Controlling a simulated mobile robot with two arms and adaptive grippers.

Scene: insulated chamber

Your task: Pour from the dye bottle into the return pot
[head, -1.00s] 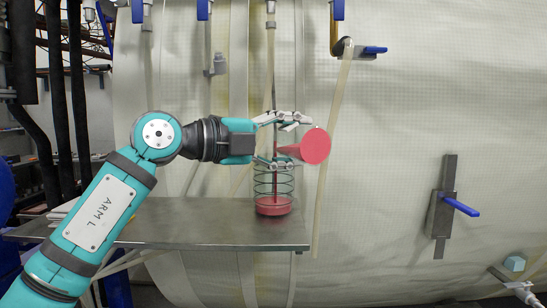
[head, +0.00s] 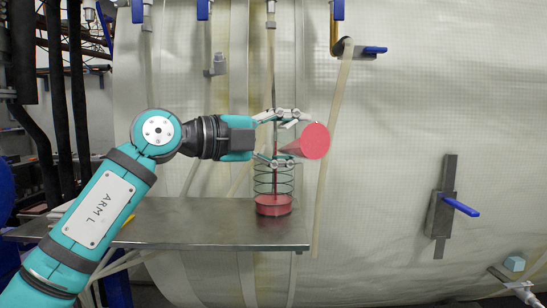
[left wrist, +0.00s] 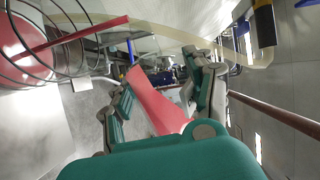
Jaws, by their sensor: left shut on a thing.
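The dye bottle is a pink-red cone (head: 316,141), its broad round end toward the head camera and its narrow end pointing left and slightly down. My left gripper (head: 292,142) is shut on it, with one finger above and one below. In the left wrist view the bottle (left wrist: 157,103) lies between the fingers. The return pot (head: 273,206) stands upright on the shelf below the gripper, a clear cylinder ringed by dark wire, with red in its bottom. It also shows in the left wrist view (left wrist: 20,50). A thin red streak runs down into the pot; its upper end is partly hidden by the gripper.
The metal shelf (head: 200,222) is mostly bare left of the pot. A pale hose (head: 335,140) hangs just right of the bottle. Blue-handled valves (head: 460,206) are on the padded chamber wall. A rod hangs from above behind the gripper.

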